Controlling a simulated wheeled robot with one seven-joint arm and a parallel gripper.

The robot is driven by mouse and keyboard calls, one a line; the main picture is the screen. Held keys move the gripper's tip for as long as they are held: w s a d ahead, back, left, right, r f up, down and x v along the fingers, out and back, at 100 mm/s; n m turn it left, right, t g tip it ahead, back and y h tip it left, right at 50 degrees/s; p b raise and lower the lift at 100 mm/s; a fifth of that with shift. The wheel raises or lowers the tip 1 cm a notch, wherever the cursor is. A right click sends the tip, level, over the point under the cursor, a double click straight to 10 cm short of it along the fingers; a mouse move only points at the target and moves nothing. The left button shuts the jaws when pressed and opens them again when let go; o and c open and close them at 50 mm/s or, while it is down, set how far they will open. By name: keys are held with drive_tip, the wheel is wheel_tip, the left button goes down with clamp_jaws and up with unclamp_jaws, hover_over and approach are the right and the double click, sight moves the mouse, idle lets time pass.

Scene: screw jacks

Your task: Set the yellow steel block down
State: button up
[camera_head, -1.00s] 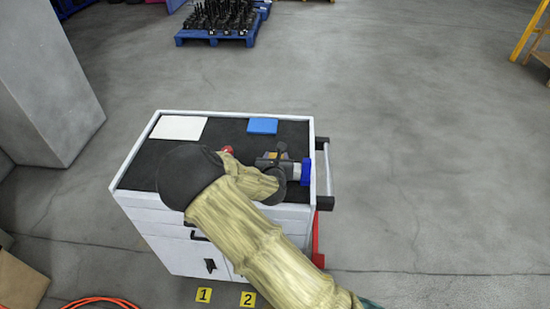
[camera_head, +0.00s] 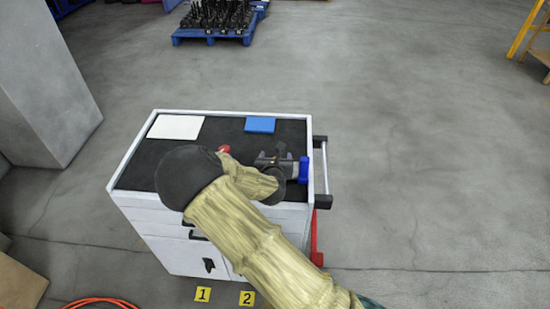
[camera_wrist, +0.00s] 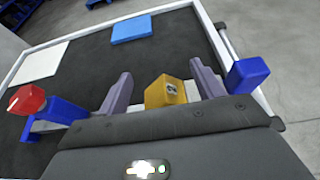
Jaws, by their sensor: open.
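The yellow steel block (camera_wrist: 166,92) shows in the wrist view on the dark top of the cart, with a dark mark on its face. It lies between the two grey fingers of my gripper (camera_wrist: 160,78), which are apart, with a visible gap on each side. Its lower part is hidden behind my gripper's body, so I cannot tell whether its base touches the surface. In the head view my gripper (camera_head: 273,160) is over the right part of the cart top, and the block is hidden there.
The white-rimmed cart (camera_head: 140,150) bears a white plate (camera_head: 175,127) and a blue plate (camera_head: 260,124) at the back. A blue piece with a red knob (camera_wrist: 27,99) stands left of my gripper. Another blue piece (camera_wrist: 246,74) is close on the right, near the cart's handle (camera_head: 321,165).

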drive_tip(key=b+v, duration=0.1)
drive_tip(key=v, duration=1.1)
drive_tip(key=shift+r, duration=0.2)
drive_tip(key=shift+w, duration=0.1)
drive_tip(key=shift+d, duration=0.1)
drive_tip(key=s+d+f+m+g+h, duration=0.1)
drive_tip(key=s+d+f+m+g, duration=0.15)
drive_tip(key=d+m, duration=0.4)
drive_tip(key=s+d+f+m+g, duration=0.15)
drive_tip(key=d+m+g, duration=0.25)
drive_tip(key=m, duration=0.5)
drive_tip(key=s+d+r+m+g, duration=0.2)
drive_tip(key=s+m, duration=0.4)
drive_tip(key=m, duration=0.4)
drive_tip(key=s+d+r+m+g+y, duration=0.1)
drive_tip(key=s+d+r+m, duration=0.4)
drive_tip(key=m, duration=0.5)
wheel_tip(320, 180, up, 2)
drive_tip(key=shift+s+r+g+p, duration=0.2)
drive_tip(key=shift+s+g+p, duration=0.25)
drive_tip(key=shift+s+g, duration=0.25)
drive_tip(key=shift+w+d, duration=0.1)
